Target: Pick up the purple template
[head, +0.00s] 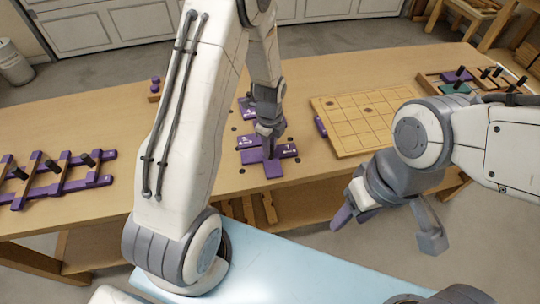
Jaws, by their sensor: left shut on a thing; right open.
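The purple template (262,168) lies on the wooden bench near its front edge, at the middle of the head view. It is a flat, cross-like piece with white marks. My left gripper (270,150) points down over it and is shut on it; the fingertips partly hide the template's middle. I cannot tell whether the template is off the bench top. Another purple piece (245,106) shows just behind, partly hidden by my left arm. My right gripper (388,232) is open and empty, in front of the bench's front edge.
A gridded wooden board (362,118) lies right of centre, with a small purple piece (321,127) at its left edge. A purple and wooden rack (60,178) is at the left. A tray (430,84) with black-handled pieces is at the far right. Small dark dots surround the template.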

